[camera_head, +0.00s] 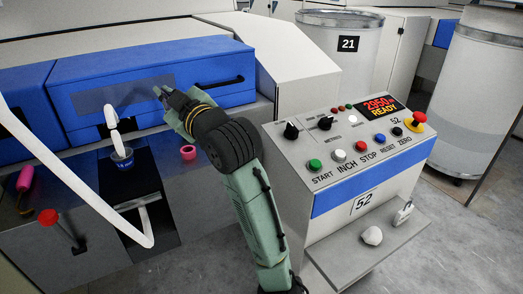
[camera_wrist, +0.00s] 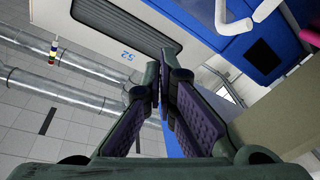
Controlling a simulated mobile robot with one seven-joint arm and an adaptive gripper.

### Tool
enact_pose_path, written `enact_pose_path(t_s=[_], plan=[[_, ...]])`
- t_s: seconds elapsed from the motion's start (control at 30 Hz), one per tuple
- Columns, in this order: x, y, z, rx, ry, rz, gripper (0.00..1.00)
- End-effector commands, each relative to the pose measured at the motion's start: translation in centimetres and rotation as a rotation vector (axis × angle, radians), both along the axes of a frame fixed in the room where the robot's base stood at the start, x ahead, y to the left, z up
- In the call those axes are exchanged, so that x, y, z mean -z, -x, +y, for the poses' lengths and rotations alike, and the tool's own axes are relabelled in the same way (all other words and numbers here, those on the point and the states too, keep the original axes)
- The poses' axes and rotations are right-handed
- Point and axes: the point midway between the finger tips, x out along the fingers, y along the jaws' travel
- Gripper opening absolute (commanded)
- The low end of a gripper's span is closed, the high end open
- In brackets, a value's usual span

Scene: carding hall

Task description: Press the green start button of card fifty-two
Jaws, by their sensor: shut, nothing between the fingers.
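The display (camera_head: 381,107) reads 2050 and READY. My gripper (camera_head: 158,91) is at the left of the box, in front of the blue machine drawer, well apart from the button. In the wrist view my gripper (camera_wrist: 158,88) is shut and empty, its fingertips together. The button is not in the wrist view.
Beside START are a white INCH button (camera_head: 338,155), a blue RESET button (camera_head: 379,138) and a red emergency knob (camera_head: 417,119). A shelf (camera_head: 372,262) below holds a white lump and a padlock-like item. Can 21 (camera_head: 340,70) stands behind. A white tube (camera_head: 70,175) curves at left.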

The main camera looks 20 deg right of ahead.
Motion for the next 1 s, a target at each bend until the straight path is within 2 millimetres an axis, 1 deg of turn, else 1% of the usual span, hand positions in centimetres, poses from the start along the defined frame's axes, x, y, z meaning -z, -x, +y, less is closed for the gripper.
enact_pose_path(t_s=[0.03,0.07,0.1,0.13,0.17,0.2,0.27,0.3,0.4,0.5,0.63,0.77,1.0], plan=[[0.1,0.5,-4.1,0.062,0.023,0.05,0.0],[0.5,0.9,-6.1,0.091,0.037,0.081,0.0],[1.0,1.6,-8.8,0.129,0.054,0.124,0.0],[1.4,2.2,-10.8,0.157,0.068,0.157,0.0],[1.8,2.9,-12.7,0.183,0.077,0.19,0.0],[2.3,4.1,-15.2,0.218,0.091,0.233,0.0],[3.0,6.0,-18.7,0.264,0.106,0.298,0.0],[3.4,7.4,-20.8,0.293,0.115,0.337,0.0],[4.4,10.8,-25.0,0.348,0.127,0.425,0.0],[5.1,13.6,-27.8,0.386,0.134,0.492,0.0],[5.7,15.9,-29.7,0.412,0.137,0.542,0.0],[5.9,16.7,-30.2,0.418,0.137,0.559,0.0],[6.0,16.6,-30.2,0.417,0.137,0.558,0.0]])
